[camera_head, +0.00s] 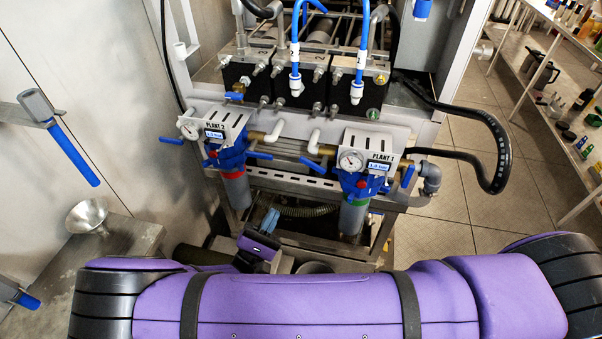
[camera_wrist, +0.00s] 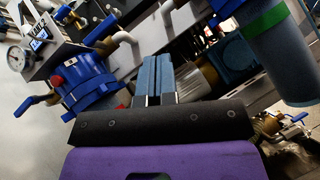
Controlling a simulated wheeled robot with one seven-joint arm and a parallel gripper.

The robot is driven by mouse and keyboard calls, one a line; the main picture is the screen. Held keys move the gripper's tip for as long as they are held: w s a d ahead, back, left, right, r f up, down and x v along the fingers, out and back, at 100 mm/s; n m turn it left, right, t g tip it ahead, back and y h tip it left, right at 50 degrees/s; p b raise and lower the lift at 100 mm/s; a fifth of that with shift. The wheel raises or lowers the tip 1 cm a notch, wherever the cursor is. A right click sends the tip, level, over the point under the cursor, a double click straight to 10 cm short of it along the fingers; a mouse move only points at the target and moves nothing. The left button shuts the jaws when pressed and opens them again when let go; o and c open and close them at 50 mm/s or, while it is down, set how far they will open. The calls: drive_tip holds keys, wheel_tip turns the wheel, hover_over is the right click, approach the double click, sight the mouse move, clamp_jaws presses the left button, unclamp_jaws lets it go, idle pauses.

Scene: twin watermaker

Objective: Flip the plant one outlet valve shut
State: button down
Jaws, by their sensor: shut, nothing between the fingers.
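The plant 1 unit (camera_head: 365,163) stands right of centre in the head view, with a gauge, a blue filter head and a grey bowl with a green band. One blue lever (camera_head: 408,176) stands steeply at its right side; another blue lever (camera_head: 309,163) shows at its left. I cannot tell which is the outlet valve. My gripper (camera_head: 269,221) is shut and empty, below and left of plant 1, apart from both levers. In the wrist view my blue fingers (camera_wrist: 157,77) are together, between the plant 2 filter head and the green-banded bowl (camera_wrist: 282,58).
The plant 2 unit (camera_head: 217,140) stands to the left, with blue levers at its left (camera_head: 172,141) and right (camera_head: 258,155). A frame rail (camera_head: 300,183) runs behind my gripper. A brass valve with a blue handle (camera_wrist: 299,117) shows low right in the wrist view.

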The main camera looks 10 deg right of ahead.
sight(308, 160)
drive_tip(key=s+r+x, duration=0.1)
drive_tip(key=s+x, duration=0.1)
drive_tip(key=x, duration=1)
drive_tip(key=shift+d+r, duration=0.35)
drive_tip(key=shift+r, duration=0.25)
